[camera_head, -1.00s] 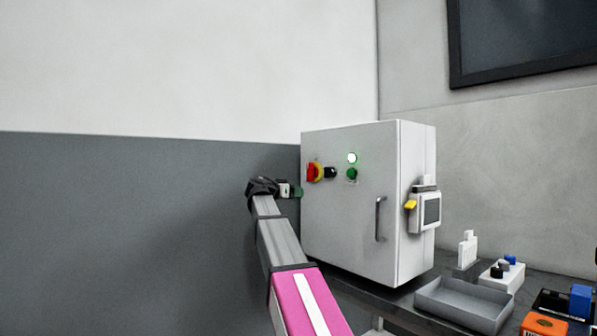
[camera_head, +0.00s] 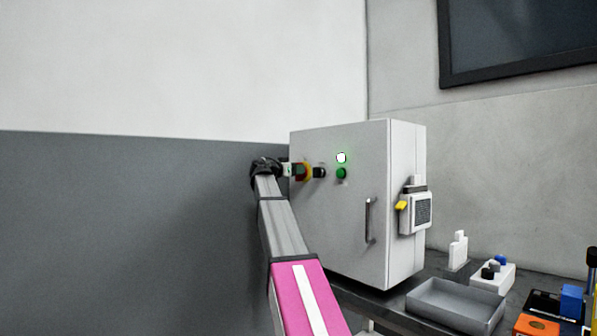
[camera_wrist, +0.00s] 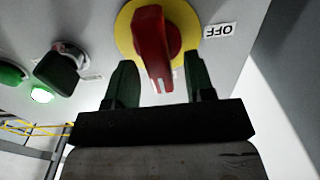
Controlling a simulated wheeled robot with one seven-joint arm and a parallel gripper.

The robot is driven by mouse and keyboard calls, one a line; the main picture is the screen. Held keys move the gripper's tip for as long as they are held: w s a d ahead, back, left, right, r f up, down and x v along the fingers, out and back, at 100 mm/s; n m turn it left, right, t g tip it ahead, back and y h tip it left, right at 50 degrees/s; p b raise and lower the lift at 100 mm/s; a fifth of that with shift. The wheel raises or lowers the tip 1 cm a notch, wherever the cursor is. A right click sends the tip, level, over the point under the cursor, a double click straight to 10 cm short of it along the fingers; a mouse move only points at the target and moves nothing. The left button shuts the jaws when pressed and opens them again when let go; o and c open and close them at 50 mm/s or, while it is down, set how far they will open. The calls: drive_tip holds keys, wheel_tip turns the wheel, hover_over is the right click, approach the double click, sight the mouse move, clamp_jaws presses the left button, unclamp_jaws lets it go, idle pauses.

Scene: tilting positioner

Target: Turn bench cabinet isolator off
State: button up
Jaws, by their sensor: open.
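The bench cabinet (camera_head: 345,225) is a pale box with its door closed. Its isolator has a red handle (camera_wrist: 151,42) on a yellow round plate (camera_wrist: 124,32), with an OFF label (camera_wrist: 220,30) to the right in the wrist view. In the head view the isolator (camera_head: 304,172) is partly hidden by my gripper (camera_head: 287,170). In the wrist view my gripper (camera_wrist: 158,66) is open, with one dark green finger on each side of the handle's lower end. Gaps show between the handle and both fingers. The handle points roughly toward my gripper, not at OFF.
A black knob (camera_wrist: 58,68) and a lit green lamp (camera_wrist: 42,95) sit beside the isolator. The door has a handle (camera_head: 369,220); a box with a yellow lever (camera_head: 401,206) is on the cabinet's right side. A grey tray (camera_head: 455,306) stands on the bench to the right.

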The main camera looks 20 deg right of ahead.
drive_tip(key=shift+w+d, duration=0.25)
drive_tip(key=shift+d, duration=0.45)
clamp_jaws()
